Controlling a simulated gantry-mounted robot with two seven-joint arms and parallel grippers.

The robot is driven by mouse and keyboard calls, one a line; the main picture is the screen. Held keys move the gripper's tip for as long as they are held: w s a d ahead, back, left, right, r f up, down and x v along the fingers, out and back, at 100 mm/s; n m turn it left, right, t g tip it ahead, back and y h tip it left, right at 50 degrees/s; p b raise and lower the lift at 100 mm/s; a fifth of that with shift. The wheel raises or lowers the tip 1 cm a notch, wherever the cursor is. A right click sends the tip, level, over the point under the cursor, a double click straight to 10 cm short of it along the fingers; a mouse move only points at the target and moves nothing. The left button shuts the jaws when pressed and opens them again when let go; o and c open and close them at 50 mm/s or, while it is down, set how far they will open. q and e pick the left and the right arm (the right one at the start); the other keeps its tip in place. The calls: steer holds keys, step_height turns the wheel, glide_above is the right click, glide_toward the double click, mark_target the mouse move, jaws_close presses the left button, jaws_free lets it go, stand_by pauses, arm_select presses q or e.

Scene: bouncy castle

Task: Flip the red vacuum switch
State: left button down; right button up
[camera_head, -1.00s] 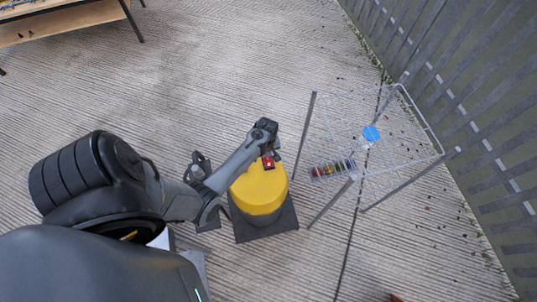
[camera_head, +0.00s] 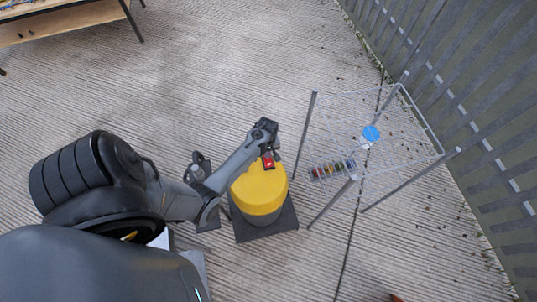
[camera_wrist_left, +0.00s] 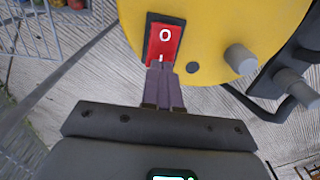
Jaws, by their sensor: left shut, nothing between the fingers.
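The yellow vacuum (camera_head: 262,188) stands on a dark square base in the middle of the head view. Its red switch (camera_wrist_left: 163,43), marked O and I in a black frame, is on the yellow top in the left wrist view. The switch also shows in the head view (camera_head: 268,162). My left gripper (camera_wrist_left: 163,68) is shut and empty. Its fingertips are at the I end of the switch, touching or just over it; I cannot tell which. In the head view the left hand is above the vacuum's far edge. My right gripper is not in view.
A wire rack table (camera_head: 400,150) with a blue disc (camera_head: 371,133) and a row of small coloured items (camera_head: 332,170) stands to the right. A fence (camera_head: 480,110) runs along the right side. A wooden table (camera_head: 60,20) is at the top left. Open concrete lies between.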

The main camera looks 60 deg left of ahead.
arm_select(q)
steer(key=shift+f, duration=0.1)
stand_by(0.3)
steer(key=shift+f+b, duration=0.65)
steer(key=shift+f, duration=0.25)
stand_by(0.4)
steer(key=shift+r, duration=0.1)
steer(key=shift+r+p, duration=0.5)
steer(key=shift+p, duration=0.2)
step_height(320, 180, up, 6)
steer(key=p, duration=0.6)
steer(key=shift+p, duration=0.35)
steer(key=shift+f, duration=0.1)
steer(key=shift+s, duration=0.1)
